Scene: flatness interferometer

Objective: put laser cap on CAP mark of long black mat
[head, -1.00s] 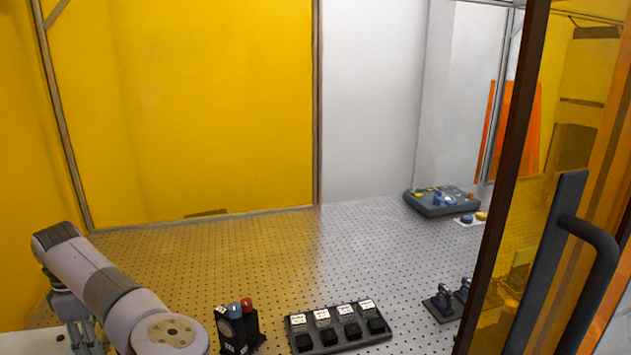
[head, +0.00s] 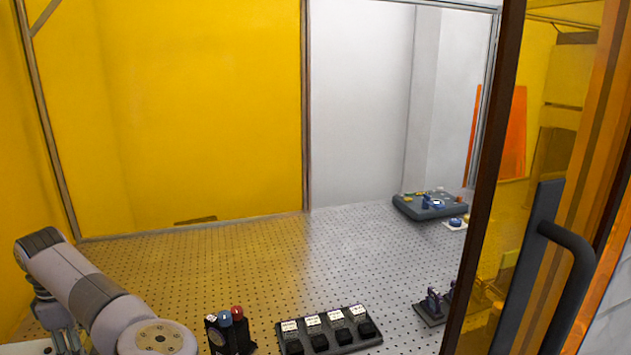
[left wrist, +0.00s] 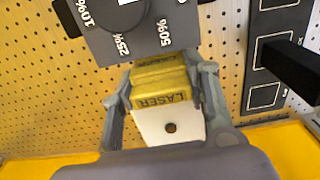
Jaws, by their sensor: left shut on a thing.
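In the left wrist view, my left gripper (left wrist: 163,100) is shut on the laser cap (left wrist: 162,82), a yellow block with LASER printed on it. A pale plate with a round hole (left wrist: 170,128) shows just below the lettering, between the fingers. A long black mat (left wrist: 250,80) with white-outlined squares lies at the right of that view; I cannot read a CAP mark on it. A black post stands over part of the mat. In the head view, my left arm is at the lower left, and the cap is not visible. My right gripper is not in view.
A grey panel marked 10%, 25%, 50% (left wrist: 150,45) is just beyond the cap. In the head view, a black box with blue and red knobs (head: 228,335), a black rack (head: 330,333) and a dark stand (head: 430,312) line the front. A door frame is right.

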